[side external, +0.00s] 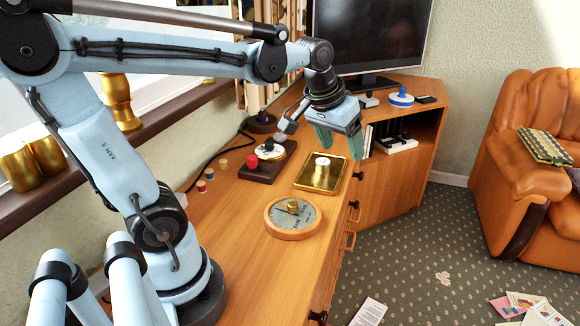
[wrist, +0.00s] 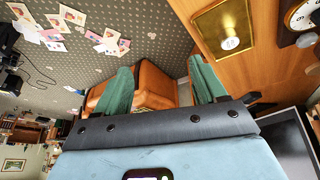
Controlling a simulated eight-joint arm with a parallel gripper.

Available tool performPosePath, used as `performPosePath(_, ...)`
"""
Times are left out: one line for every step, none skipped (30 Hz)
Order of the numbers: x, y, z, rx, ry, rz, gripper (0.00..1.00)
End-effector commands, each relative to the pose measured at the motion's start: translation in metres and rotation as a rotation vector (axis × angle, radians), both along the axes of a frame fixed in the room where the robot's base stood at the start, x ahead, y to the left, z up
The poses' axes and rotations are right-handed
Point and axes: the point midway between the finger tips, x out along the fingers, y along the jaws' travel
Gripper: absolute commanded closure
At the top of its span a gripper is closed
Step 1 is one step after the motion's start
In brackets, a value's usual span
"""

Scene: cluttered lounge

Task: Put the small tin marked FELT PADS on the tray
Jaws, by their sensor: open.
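A brass-coloured rectangular tray (side external: 309,184) lies on the wooden cabinet top, and it also shows in the wrist view (wrist: 212,24). A small tin with a pale lid (side external: 322,165) stands upright on the tray. In the wrist view its lid (wrist: 229,43) has faint dark marks that I cannot read, so I cannot confirm FELT PADS. My gripper (side external: 340,143) is open and empty, above and behind the tray in the side view, apart from tray and tin. Its green fingers spread wide in the wrist view (wrist: 160,64).
A dark board (side external: 252,174) with a red knob is left of the tray. Several small coloured tins or reels (side external: 209,173) stand farther left. A television (side external: 370,35) stands behind.

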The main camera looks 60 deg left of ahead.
Motion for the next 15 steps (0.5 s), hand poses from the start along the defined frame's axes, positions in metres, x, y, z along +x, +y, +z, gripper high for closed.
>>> performPosePath(-0.012, -0.013, -0.005, 0.014, -0.027, -0.049, 0.29)
performPosePath(-0.018, -0.018, -0.008, 0.022, -0.045, -0.077, 0.29)
performPosePath(-0.026, -0.026, -0.013, 0.033, -0.068, -0.112, 0.29)
performPosePath(-0.031, -0.031, -0.016, 0.041, -0.083, -0.137, 0.29)
performPosePath(-0.036, -0.036, -0.02, 0.049, -0.1, -0.162, 0.29)
performPosePath(-0.042, -0.041, -0.024, 0.057, -0.119, -0.191, 0.29)
performPosePath(-0.046, -0.045, -0.028, 0.064, -0.132, -0.211, 0.29)
performPosePath(-0.05, -0.048, -0.031, 0.07, -0.144, -0.229, 0.29)
performPosePath(-0.054, -0.052, -0.035, 0.076, -0.159, -0.25, 0.29)
performPosePath(-0.057, -0.054, -0.037, 0.08, -0.168, -0.264, 0.29)
performPosePath(-0.059, -0.056, -0.039, 0.084, -0.176, -0.275, 0.29)
performPosePath(-0.061, -0.058, -0.042, 0.088, -0.186, -0.286, 0.29)
performPosePath(-0.063, -0.059, -0.043, 0.09, -0.19, -0.293, 0.29)
performPosePath(-0.064, -0.06, -0.044, 0.092, -0.194, -0.299, 0.29)
performPosePath(-0.064, -0.061, -0.045, 0.094, -0.197, -0.304, 0.29)
